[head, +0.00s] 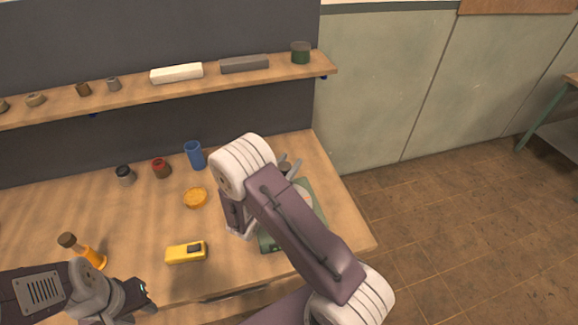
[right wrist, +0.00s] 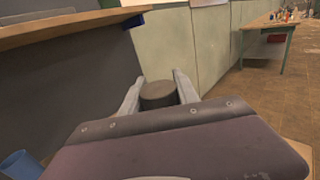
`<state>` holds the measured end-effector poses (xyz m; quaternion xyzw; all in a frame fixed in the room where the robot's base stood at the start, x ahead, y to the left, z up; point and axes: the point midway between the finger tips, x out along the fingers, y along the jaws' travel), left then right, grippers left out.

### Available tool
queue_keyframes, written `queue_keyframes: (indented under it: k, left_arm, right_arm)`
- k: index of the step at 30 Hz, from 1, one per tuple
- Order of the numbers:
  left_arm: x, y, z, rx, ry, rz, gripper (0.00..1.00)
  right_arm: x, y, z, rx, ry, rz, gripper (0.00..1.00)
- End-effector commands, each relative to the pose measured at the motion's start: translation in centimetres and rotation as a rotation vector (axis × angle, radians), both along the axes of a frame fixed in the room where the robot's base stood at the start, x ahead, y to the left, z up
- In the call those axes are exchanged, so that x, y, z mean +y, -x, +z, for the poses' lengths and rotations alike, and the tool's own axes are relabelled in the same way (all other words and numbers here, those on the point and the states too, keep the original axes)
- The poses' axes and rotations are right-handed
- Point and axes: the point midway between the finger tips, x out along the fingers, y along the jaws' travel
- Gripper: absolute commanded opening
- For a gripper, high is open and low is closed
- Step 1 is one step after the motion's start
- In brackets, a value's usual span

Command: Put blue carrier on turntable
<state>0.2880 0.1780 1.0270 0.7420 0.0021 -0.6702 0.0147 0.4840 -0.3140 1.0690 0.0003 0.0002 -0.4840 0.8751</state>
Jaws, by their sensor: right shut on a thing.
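A blue cup-like cylinder (head: 195,155), the only blue thing standing on the bench, is behind and left of my right arm; it also shows at the lower left of the right wrist view (right wrist: 20,165). My right gripper (head: 289,167) is shut on a dark grey-brown cylinder (right wrist: 158,94), held between its two fingers. A green base (head: 318,213) with a pale round top, apparently the turntable, lies at the bench's right side, largely hidden by my right arm. My left gripper (head: 140,298) is at the bench's front left; its finger gap is not clear.
A black-topped jar (head: 125,175), a red jar (head: 160,168), an orange disc (head: 195,198), a yellow meter (head: 187,252) and an orange-handled tool (head: 88,252) stand or lie on the bench. A shelf (head: 130,96) with several small items runs above. The bench's right edge is near the green base.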

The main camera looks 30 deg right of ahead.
Motion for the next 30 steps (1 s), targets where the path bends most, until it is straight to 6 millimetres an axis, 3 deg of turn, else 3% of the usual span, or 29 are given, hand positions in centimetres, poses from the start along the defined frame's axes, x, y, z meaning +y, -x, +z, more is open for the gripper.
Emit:
queue_keyframes:
  k: [4, 5, 7, 18, 30]
  left_arm:
    - [0.0, 0.0, -0.3, 0.0, 0.0, 0.0, 0.36]
    - [0.0, 0.0, -0.3, 0.0, 0.0, 0.0, 0.36]
    - [0.0, 0.0, -0.2, 0.0, 0.0, 0.0, 0.36]
    - [0.0, 0.0, 0.2, 0.0, 0.0, 0.0, 0.36]
    - [0.0, 0.0, -1.8, 0.0, 0.0, 0.0, 0.36]
  right_arm:
    - [0.0, 0.0, -0.2, -0.002, 0.001, 0.0, 0.0]
    - [0.0, 0.0, -0.3, 0.0, 0.0, 0.0, 0.4]
    - [0.0, 0.0, -0.2, 0.0, 0.0, 0.0, 0.59]
    - [0.1, 0.0, 0.3, 0.0, 0.0, 0.001, 0.59]
    - [7.3, 4.4, -0.1, -0.001, -0.001, 0.007, 0.59]
